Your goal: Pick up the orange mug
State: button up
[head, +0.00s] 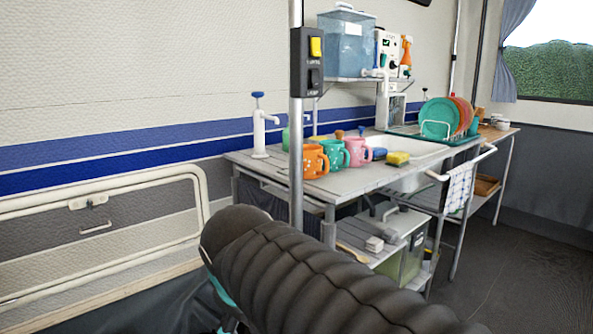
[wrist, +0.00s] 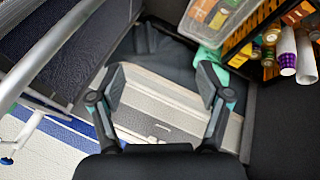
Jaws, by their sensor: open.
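The orange mug (head: 315,161) stands upright on the counter (head: 345,185), near its left end, in the head view. A teal mug (head: 335,154) and a pink mug (head: 356,151) stand in a row to its right. My gripper (wrist: 160,84) shows in the wrist view with its two fingers spread apart and nothing between them. Behind the fingers are a pale panel and dark floor. No mug shows in the wrist view, so my gripper is away from the orange mug. In the head view my dark ribbed arm fills the lower middle and the fingers are hidden.
A metal post (head: 296,130) with a switch box (head: 307,62) rises in front of the counter's left end. A white hand pump (head: 260,125), a yellow sponge (head: 398,158) and a dish rack (head: 437,130) stand on the counter. Open floor (head: 520,270) lies to the right.

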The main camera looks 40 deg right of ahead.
jog(key=w+d+r+n+h+b, duration=0.45)
jog(key=w+d+r+n, duration=0.45)
jog(key=w+d, duration=0.3)
jog(key=n+g+h+b, duration=0.2)
jog(key=n+h, duration=0.4)
jog(key=n, duration=0.1)
send_near(308, 162)
jog(key=shift+n, duration=0.3)
jog(key=x, duration=0.4)
jog(key=w+b+x, duration=0.1)
jog(key=x, duration=0.3)
jog(key=b+x, duration=0.1)
jog(key=x, duration=0.3)
jog(key=shift+w+f, duration=0.1)
jog(key=shift+w, duration=0.25)
jog(key=c, duration=0.8)
notch_tip(308, 162, up, 10)
jog(key=p, duration=0.4)
jog(key=shift+w+p, duration=0.1)
jog(key=shift+p, duration=0.3)
